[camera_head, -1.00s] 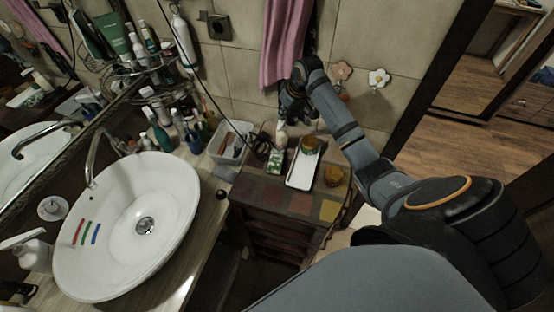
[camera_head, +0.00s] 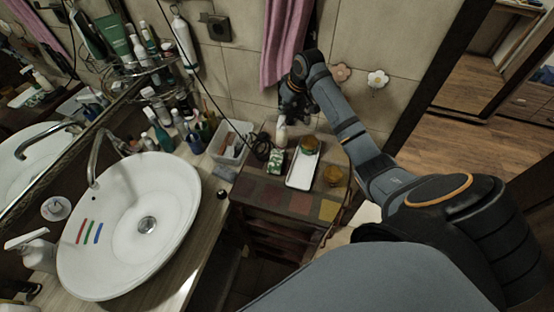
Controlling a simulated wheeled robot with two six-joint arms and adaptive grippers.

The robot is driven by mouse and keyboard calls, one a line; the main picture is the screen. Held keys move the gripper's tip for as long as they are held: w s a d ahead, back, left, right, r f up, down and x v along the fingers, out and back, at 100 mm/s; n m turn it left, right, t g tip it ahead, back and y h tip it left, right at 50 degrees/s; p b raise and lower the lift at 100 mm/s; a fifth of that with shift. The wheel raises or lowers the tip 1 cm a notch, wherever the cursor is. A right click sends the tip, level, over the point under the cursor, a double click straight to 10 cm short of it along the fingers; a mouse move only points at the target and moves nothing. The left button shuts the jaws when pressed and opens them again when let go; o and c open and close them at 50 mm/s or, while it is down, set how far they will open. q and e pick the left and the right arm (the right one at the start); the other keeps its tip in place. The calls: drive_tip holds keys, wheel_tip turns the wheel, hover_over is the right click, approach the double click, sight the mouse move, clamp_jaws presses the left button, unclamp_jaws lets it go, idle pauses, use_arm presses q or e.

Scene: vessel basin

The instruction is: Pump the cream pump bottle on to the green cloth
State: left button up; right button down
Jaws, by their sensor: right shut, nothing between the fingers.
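The cream pump bottle (camera_head: 281,134) stands upright at the back of the small tiled-top cabinet, close to the wall. My right gripper (camera_head: 289,116) is shut and empty above the bottle's top. I cannot tell whether it touches the pump head, which the fingers partly hide. The green cloth (camera_head: 276,161), a small patterned bundle, lies on the cabinet top just in front of the bottle. My left gripper is not in view.
A plastic bin (camera_head: 231,143) stands left. The basin (camera_head: 130,225) is further left.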

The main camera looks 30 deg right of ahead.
wheel_tip(320, 180, up, 6)
idle(0.5)
idle(0.4)
